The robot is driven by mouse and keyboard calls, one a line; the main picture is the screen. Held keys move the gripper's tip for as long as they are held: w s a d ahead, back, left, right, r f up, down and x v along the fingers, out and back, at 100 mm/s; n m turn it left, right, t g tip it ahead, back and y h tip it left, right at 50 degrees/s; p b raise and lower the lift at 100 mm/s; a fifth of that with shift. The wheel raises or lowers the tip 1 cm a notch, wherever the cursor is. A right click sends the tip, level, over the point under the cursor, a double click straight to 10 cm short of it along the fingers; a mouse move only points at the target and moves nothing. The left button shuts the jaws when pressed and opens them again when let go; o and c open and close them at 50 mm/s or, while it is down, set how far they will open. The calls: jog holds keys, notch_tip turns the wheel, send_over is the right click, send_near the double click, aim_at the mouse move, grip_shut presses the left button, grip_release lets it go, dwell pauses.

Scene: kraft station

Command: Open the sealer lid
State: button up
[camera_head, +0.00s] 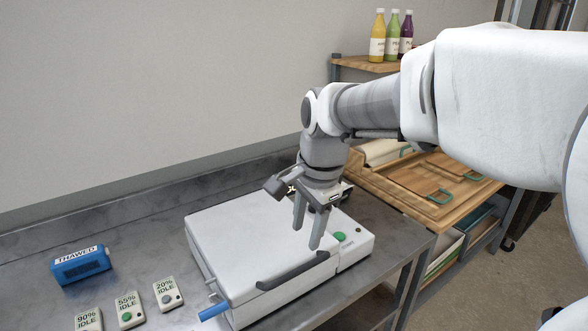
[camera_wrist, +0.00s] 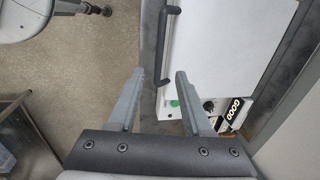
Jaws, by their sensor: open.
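The sealer (camera_head: 235,300) is a white box on the metal table. Its flat white lid (camera_head: 245,245) is down, with a dark bar handle (camera_head: 293,271) along the front edge. A green button (camera_head: 339,237) sits on the panel at its right. My gripper (camera_head: 307,241) points down above the right part of the lid, behind the handle in the head view, with its fingers apart and empty. In the wrist view the handle (camera_wrist: 164,45) lies beyond the open fingertips (camera_wrist: 160,76), which appear apart from it. The exact height above the lid is hard to tell.
A blue block marked THAWED (camera_head: 81,266) and several small tags, such as the 20% IDLE one (camera_head: 167,294), lie left on the table (camera_head: 130,250). A wooden shelf unit with boards (camera_head: 430,185) and bottles (camera_head: 392,35) stands behind right.

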aim_at(298, 269)
jog(key=f, duration=0.3)
jog(key=w+f, duration=0.1)
jog(key=f, duration=0.3)
jog(key=a+f, duration=0.1)
jog(key=f, duration=0.3)
jog(key=shift+w+a+f+b, duration=0.1)
jog(key=shift+w+f+b, duration=0.05)
jog(key=shift+w+b, duration=0.25)
grip_shut()
dwell(0.7)
